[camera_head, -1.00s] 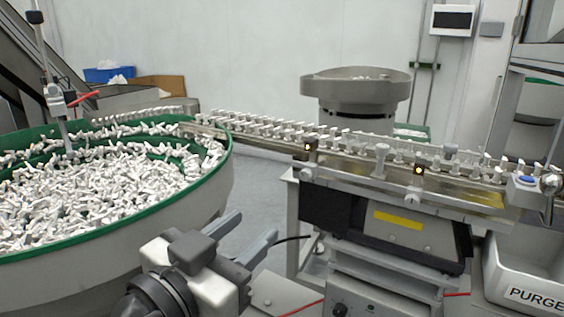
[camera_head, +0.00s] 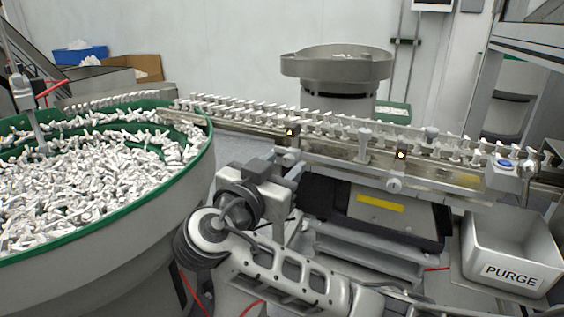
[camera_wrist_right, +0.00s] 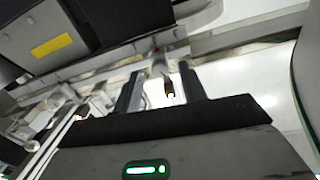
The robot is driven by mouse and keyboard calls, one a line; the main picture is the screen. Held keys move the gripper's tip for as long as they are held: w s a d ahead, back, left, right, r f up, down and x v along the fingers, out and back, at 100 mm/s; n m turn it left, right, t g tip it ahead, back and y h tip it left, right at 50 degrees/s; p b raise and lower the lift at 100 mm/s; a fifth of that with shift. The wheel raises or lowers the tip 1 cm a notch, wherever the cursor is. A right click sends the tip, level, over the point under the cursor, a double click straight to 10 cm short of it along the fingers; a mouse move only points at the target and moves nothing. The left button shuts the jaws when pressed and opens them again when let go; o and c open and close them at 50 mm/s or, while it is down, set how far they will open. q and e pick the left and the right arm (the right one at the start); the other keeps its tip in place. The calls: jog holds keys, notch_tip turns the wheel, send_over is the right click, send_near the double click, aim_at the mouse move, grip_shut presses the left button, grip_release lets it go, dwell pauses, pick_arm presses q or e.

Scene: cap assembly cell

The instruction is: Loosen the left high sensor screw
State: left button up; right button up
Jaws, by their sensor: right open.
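The left high sensor (camera_head: 290,132) is a small dark block with a lit yellow lamp, mounted on the front of the feed rail. Its pale round screw (camera_head: 288,158) sits just below it, partly hidden by my right gripper (camera_head: 284,173). That gripper is at the left end of the rail, with its fingers close to the screw. In the right wrist view the gripper (camera_wrist_right: 160,71) has its fingers apart, with a small lit sensor (camera_wrist_right: 170,91) seen between them. I see no firm contact with the screw. My left gripper is out of view.
A second sensor (camera_head: 401,154) with its own screw (camera_head: 394,185) is to the right on the rail (camera_head: 340,150). The green-rimmed bowl (camera_head: 110,238) of white parts is close on the left. The PURGE bin (camera_head: 510,262) is at lower right.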

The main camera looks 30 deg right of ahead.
jog(key=shift+w+d, duration=0.2)
jog(key=shift+d, duration=0.1)
grip_shut()
